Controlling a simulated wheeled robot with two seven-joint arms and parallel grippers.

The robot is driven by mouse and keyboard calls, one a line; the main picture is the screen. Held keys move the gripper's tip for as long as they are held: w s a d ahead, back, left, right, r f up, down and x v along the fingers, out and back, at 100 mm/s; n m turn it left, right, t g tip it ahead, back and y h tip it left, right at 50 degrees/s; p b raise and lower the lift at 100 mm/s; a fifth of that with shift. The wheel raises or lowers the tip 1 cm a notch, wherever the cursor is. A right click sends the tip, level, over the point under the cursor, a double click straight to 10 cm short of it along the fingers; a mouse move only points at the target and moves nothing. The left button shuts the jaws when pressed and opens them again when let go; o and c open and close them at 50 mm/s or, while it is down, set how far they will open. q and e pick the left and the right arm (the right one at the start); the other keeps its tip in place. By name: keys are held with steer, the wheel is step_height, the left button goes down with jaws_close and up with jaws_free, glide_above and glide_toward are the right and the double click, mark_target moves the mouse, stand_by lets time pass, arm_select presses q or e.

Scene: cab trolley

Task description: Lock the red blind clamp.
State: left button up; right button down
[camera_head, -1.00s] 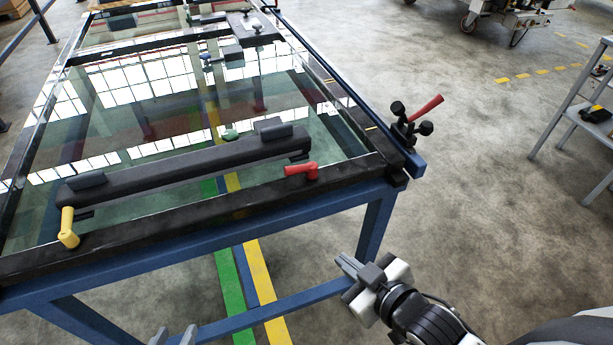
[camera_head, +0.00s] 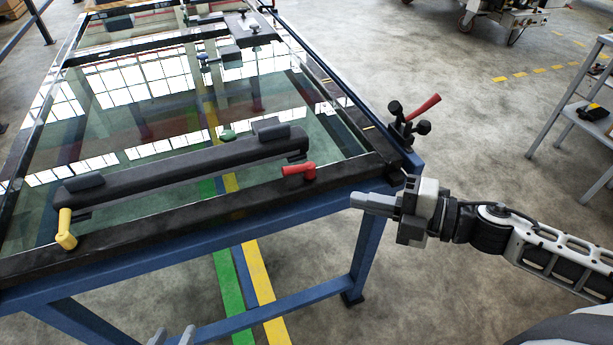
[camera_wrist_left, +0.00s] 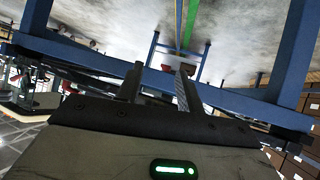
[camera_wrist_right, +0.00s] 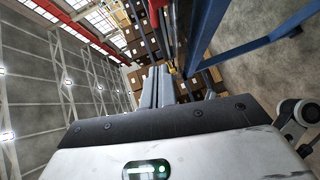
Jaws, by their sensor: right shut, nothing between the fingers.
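The red clamp (camera_head: 298,170) stands at the right end of the long black blind bar (camera_head: 190,165), on the near edge of the glass-topped frame. Its handle points left along the edge. My right gripper (camera_head: 358,201) is shut and empty, just off the frame's near right corner, right of and nearer than the red clamp, not touching it. Its shut fingers also show in the right wrist view (camera_wrist_right: 157,88). My left gripper (camera_head: 173,337) shows only its fingertips at the bottom edge. In the left wrist view its fingers (camera_wrist_left: 158,85) stand apart with nothing between them.
A yellow clamp (camera_head: 66,230) stands at the bar's left end. A separate red-handled toggle clamp (camera_head: 412,118) sits on the frame's right corner. The blue table leg (camera_head: 362,245) is below my right gripper. A grey trolley (camera_head: 580,110) stands far right. Floor between is clear.

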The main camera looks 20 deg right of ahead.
steer(key=p, duration=0.1)
glide_toward(286, 173)
steer(key=a, duration=0.4)
steer(key=w, duration=0.1)
steer(key=w+f, duration=0.1)
steer(key=w, duration=0.1)
steer(key=shift+a, duration=0.15)
steer(key=shift+w, duration=0.35)
arm_select(q)
steer(key=shift+s+a+r, duration=0.1)
steer(key=shift+r, duration=0.05)
steer(key=shift+r, duration=0.1)
arm_select(e)
steer(key=shift+a+p, duration=0.2)
steer(key=shift+p, duration=0.3)
steer(key=shift+m+t+h, duration=0.3)
arm_select(q)
steer(key=shift+d+r, duration=0.25)
